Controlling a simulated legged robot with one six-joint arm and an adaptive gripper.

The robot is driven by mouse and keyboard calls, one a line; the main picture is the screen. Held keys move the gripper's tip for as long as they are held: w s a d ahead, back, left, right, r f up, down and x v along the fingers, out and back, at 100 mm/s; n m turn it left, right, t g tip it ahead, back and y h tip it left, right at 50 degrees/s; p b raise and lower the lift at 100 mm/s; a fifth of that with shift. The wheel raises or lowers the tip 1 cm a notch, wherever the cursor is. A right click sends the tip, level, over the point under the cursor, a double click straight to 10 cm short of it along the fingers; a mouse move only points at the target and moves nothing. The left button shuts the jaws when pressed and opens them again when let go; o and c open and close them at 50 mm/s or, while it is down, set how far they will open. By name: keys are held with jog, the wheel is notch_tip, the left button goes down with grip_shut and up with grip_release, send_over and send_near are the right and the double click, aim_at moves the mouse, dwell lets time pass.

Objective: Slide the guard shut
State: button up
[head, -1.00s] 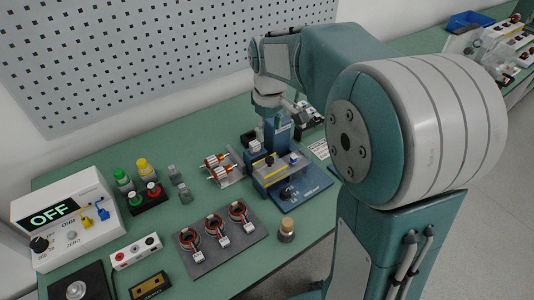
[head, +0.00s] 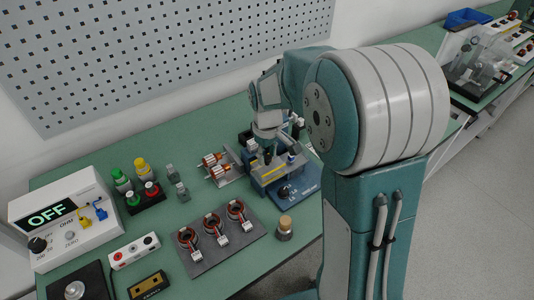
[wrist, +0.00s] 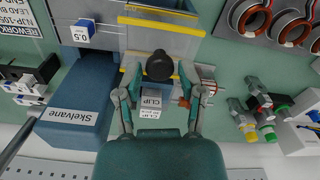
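The blue fixture (head: 300,192) stands on the green bench. The guard (wrist: 165,40) looks like a clear panel with yellow edge strips; one strip (head: 270,171) also shows in the head view. A round black knob (wrist: 159,66) sits by the guard's near edge in the wrist view. My gripper (wrist: 160,80) is open, with one finger on each side of the knob and visible gaps between. In the head view my gripper (head: 267,156) is over the fixture's back part. How far the guard is slid is hard to tell.
A bracket with copper-wound parts (head: 216,166) stands just left of the fixture. A grey tray (head: 250,238) with several stators lies in front, beside a wood-topped cylinder (head: 285,227). A meter reading OFF (head: 60,222) is far left. A blue block labelled Skelvane (wrist: 75,105) adjoins the fixture.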

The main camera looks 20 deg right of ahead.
grip_shut()
jog(key=w+d, duration=0.1)
jog(key=d, duration=0.4)
jog(key=w+d, duration=0.1)
jog(key=d, duration=0.2)
jog(key=shift+w+d, duration=0.2)
jog(key=shift+w, duration=0.1)
jog(key=shift+a, duration=0.1)
jog(key=o, duration=0.6)
grip_release()
jog(key=shift+o, duration=0.4)
jog(key=shift+d, duration=0.3)
